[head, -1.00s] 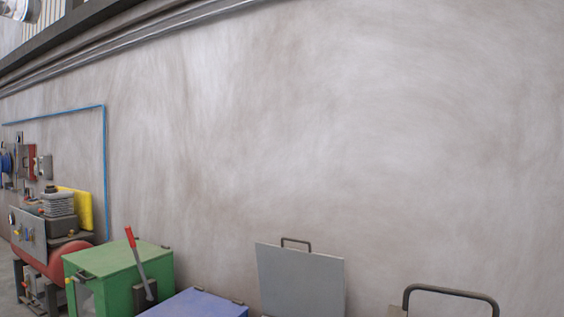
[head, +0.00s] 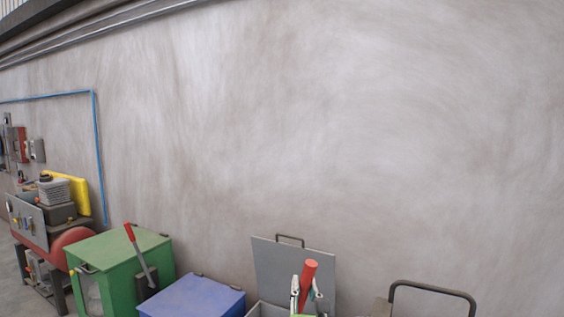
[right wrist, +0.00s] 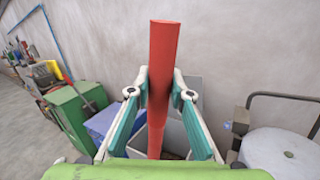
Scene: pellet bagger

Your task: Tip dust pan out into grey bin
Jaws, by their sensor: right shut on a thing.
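The dust pan shows only as its red handle (head: 308,275), which stands nearly upright. My right gripper (head: 305,294) is shut on this handle in front of the grey bin. In the right wrist view the handle (right wrist: 163,62) passes between the two fingers (right wrist: 160,92); the pan itself cannot be made out. The grey bin's raised lid (head: 280,262) leans near the wall. Its body (head: 260,310) is mostly cut off by the lower edge. The wrist view shows the open bin (right wrist: 184,118) behind the handle and fingers. My left gripper is out of view.
A blue-lidded bin (head: 192,297) and a green bin (head: 115,250) with a red-handled lever stand left of the grey bin. A compressor (head: 50,220) is farther left. A dark tube-handled cart (head: 430,288) stands to the right; the wrist view shows a white roll (right wrist: 285,150) there.

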